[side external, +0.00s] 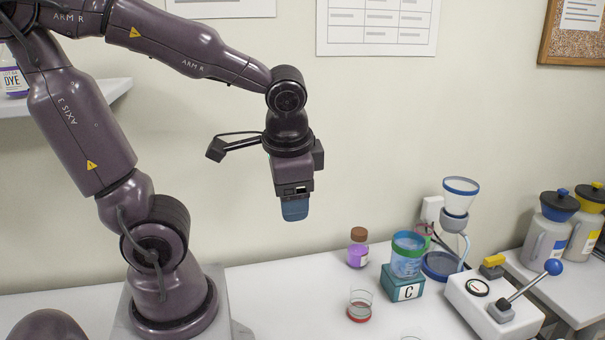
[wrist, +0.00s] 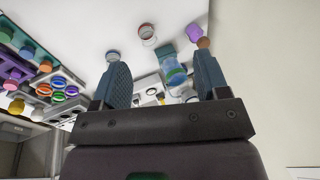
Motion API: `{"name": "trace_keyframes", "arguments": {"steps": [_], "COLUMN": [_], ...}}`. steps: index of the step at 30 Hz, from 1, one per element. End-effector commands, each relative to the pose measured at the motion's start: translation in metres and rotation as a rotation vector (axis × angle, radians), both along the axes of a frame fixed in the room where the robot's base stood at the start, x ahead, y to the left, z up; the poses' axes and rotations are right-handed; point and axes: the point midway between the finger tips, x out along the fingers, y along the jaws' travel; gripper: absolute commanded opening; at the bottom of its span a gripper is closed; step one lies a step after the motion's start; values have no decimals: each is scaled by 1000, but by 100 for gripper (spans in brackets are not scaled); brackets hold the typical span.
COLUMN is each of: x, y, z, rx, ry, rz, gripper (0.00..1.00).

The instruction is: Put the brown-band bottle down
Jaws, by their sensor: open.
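A small bottle with a brown cap and purple contents (side external: 357,254) stands upright on the white table, near the wall; no brown band can be made out on it. It also shows in the wrist view, as a purple bottle (wrist: 194,32) with a brown cap, beyond the right finger. My gripper (side external: 295,208) hangs pointing down, well above the table and to the left of this bottle. In the wrist view my gripper (wrist: 162,62) has its two fingers wide apart, with nothing held between them.
A clear cup with a red base (side external: 360,306) stands in front of the bottle. A blue-green beaker (side external: 406,259) sits on a teal block marked C (side external: 403,284). A lever box (side external: 492,305) is at right. Racks of coloured bottles (wrist: 45,80) fill the wrist view's left.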

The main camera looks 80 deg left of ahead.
Motion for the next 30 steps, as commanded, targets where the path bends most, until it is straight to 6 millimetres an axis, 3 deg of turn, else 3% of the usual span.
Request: {"name": "trace_keyframes", "arguments": {"steps": [3, 9, 30], "x": [3, 4, 4], "y": [-28, -53, -56], "z": [25, 49, 52], "rx": [-148, -279, -297], "ry": [-210, -388, -407], "rz": [-2, -13, -13], "gripper": [68, 68, 68]}}
